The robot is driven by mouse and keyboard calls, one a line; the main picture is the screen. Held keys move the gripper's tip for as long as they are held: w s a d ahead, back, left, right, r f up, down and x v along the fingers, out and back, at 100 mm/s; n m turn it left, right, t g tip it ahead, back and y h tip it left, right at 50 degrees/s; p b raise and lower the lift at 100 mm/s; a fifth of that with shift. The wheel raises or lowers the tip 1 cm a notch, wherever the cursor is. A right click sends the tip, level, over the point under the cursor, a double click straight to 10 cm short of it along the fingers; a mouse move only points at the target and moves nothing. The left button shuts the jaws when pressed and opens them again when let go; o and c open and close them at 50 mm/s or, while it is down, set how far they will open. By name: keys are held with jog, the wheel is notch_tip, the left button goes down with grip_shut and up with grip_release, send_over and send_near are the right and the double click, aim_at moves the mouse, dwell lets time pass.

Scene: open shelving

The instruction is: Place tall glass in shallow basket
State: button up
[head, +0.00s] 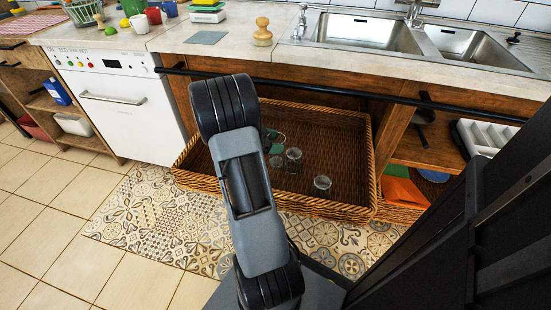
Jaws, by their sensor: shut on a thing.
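The shallow basket (345,210) is a wide brown wicker tray under the counter, standing partly on the patterned rug. Several small clear glasses are in its middle, among them one glass (293,160) near the centre and a shorter-looking glass (322,184) to its right. A greenish glass-like thing (275,143) shows just right of my arm, partly covered by it. I cannot tell which of these is the tall glass. My arm reaches up across the basket's left part, and its end is hidden behind my own link, so my gripper does not show.
A black rail (340,88) runs along the counter's front edge above the basket. A white dishwasher (115,100) stands left. An open shelf with an orange item (402,192) is right. The basket's right part is clear.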

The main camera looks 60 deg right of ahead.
notch_tip(320, 180, down, 7)
jog(key=b, duration=0.3)
jog(key=shift+r, duration=0.2)
jog(key=o, duration=1.3)
jog(key=shift+f, duration=0.2)
